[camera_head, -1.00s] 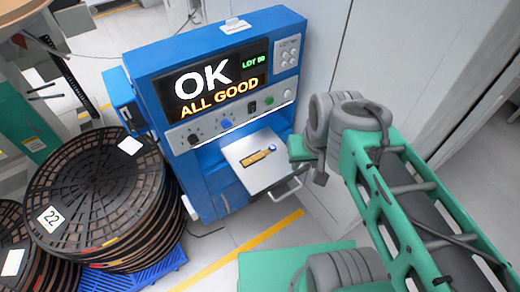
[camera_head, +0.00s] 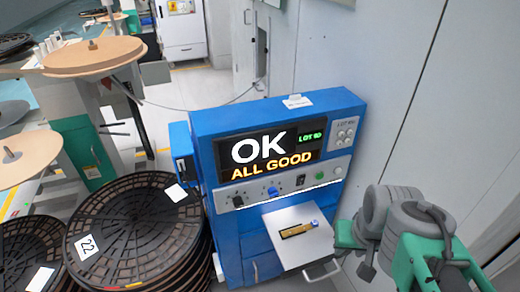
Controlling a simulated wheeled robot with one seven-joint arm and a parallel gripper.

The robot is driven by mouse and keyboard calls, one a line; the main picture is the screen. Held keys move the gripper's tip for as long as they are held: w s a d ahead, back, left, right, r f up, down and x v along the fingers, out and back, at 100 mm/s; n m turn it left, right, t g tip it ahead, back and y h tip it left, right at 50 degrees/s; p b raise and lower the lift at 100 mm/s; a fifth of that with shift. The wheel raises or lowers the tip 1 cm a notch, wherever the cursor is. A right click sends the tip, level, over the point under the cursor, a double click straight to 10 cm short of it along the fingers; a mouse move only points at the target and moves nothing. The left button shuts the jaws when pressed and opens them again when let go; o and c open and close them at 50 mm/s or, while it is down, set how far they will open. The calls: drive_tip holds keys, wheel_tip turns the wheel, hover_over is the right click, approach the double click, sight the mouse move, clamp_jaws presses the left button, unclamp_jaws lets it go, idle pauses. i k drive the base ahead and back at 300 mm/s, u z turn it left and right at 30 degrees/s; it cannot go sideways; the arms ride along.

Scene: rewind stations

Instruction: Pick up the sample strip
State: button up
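The sample strip (camera_head: 297,230) is a small, narrow gold-brown piece with dark marks. It lies on the pale pull-out tray (camera_head: 322,246) at the front of the blue machine. A small blue-and-white round item (camera_head: 314,222) is at the strip's right end. My green and grey arm is at the right, and the end of it that shows (camera_head: 350,238) is just right of the tray, apart from the strip. The fingers cannot be made out clearly, so open or shut does not show. Nothing covers the strip.
The blue machine (camera_head: 200,140) has a screen reading "OK ALL GOOD", "LOT" and a number. Stacked black reels (camera_head: 130,225) stand to its left, one labelled 22. A bench with tan discs (camera_head: 95,55) is behind at left. A grey wall (camera_head: 400,90) is close at right.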

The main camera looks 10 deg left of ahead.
sight(314, 224)
drive_tip(key=u, duration=1.25)
drive_tip(key=i, duration=0.6)
drive_tip(key=u, duration=0.85)
